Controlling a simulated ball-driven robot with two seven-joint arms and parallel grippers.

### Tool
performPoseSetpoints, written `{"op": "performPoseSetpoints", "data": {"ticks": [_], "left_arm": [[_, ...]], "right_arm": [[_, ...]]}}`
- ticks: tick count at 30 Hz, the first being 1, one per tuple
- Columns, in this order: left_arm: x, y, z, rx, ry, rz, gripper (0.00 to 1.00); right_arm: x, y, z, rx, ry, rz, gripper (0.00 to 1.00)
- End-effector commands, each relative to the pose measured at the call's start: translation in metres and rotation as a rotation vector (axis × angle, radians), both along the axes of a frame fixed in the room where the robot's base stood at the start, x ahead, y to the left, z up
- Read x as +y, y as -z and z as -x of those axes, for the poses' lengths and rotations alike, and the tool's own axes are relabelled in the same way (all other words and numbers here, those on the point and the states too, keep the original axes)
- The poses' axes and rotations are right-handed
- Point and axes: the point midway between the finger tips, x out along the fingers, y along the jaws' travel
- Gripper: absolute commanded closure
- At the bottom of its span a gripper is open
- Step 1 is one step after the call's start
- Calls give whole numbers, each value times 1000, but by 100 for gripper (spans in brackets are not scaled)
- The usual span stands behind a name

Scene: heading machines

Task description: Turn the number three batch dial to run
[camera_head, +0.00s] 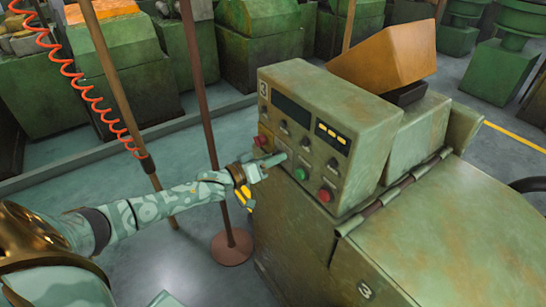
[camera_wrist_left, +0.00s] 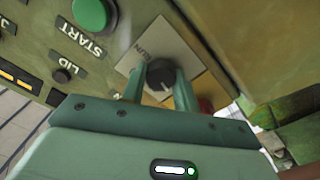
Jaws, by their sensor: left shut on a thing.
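The number three control box (camera_head: 330,110) stands on the green machine, with a "3" plate at its upper left corner. My left gripper (camera_head: 270,162) is at the lower left of its front face. In the left wrist view, the black batch dial (camera_wrist_left: 160,72) sits on a pale plate (camera_wrist_left: 150,45) marked RUN. The fingers of my left gripper (camera_wrist_left: 158,88) are shut on the dial, one on each side. RUN is printed to the upper left of the knob there. The knob's pointer direction is not clear. In the head view, my gripper hides the dial.
Red buttons (camera_head: 325,195) sit on the box front. A brown post (camera_head: 205,130) stands close by my left forearm, and a red coiled cord (camera_head: 85,85) hangs at left.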

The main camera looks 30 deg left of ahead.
Motion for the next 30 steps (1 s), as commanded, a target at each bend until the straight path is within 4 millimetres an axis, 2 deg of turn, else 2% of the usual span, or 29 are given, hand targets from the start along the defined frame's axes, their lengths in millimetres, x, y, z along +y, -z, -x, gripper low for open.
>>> {"op": "performPoseSetpoints", "data": {"ticks": [13,30], "left_arm": [[-1,-1,0,-160,-1,-388,93],[-1,0,1,-367,-2,-889,93]], "right_arm": [[1,-12,-2,-5,1,-2,64],[3,-15,-2,-6,2,-4,64]]}}
